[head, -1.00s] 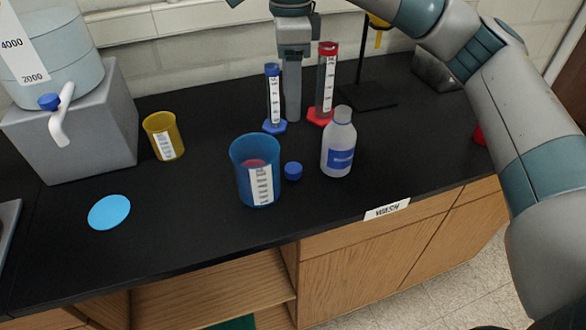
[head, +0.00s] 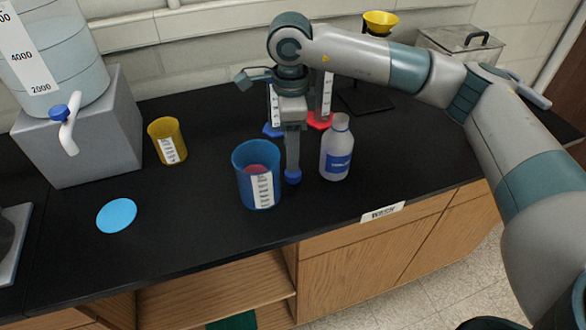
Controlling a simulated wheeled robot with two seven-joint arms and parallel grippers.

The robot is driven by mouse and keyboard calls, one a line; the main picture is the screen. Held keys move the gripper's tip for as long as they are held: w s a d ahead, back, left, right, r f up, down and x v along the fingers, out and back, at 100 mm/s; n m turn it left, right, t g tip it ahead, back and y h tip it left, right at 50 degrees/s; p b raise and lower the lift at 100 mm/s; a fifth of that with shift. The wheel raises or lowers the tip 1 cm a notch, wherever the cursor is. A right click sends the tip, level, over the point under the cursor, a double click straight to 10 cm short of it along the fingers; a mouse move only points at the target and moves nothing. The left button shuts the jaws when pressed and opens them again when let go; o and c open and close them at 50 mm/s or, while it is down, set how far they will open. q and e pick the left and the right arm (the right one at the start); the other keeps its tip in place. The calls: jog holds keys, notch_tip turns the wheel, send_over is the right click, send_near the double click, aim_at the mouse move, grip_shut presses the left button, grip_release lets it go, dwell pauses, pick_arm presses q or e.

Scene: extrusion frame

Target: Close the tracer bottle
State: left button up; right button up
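The tracer bottle (head: 337,150) is a translucent white bottle with a blue label, standing upright on the black bench. Its neck has no coloured cap on it. A small blue cap (head: 293,177) lies on the bench between the bottle and a blue beaker. My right gripper (head: 292,168) points straight down, with its fingertips at the cap, overlapping its top in the picture. The fingers show edge-on, so I cannot tell whether they are open or closed around the cap. My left gripper is not in view.
The blue beaker (head: 257,184) with reddish contents stands close left of the cap. Blue- and red-based cylinders stand behind my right gripper, partly hidden. A yellow beaker (head: 168,142), a light blue disc (head: 117,215) and a spigot tank (head: 55,60) are left. The front bench edge is near.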

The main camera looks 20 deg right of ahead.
aim_at(293, 175)
jog(key=shift+f, duration=0.45)
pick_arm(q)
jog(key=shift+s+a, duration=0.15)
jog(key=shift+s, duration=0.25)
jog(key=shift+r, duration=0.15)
pick_arm(e)
jog(key=shift+f+p, duration=0.35)
jog(key=shift+p, duration=0.15)
notch_tip(293, 175, down, 4)
jog(key=shift+s+d+r+p, duration=0.1)
jog(key=shift+s+d+p, duration=0.05)
jog(key=shift+p, duration=0.95)
jog(key=shift+f, duration=0.35)
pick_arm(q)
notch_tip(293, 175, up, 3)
pick_arm(e)
jog(key=shift+c, duration=0.3)
jog(key=c, duration=1)
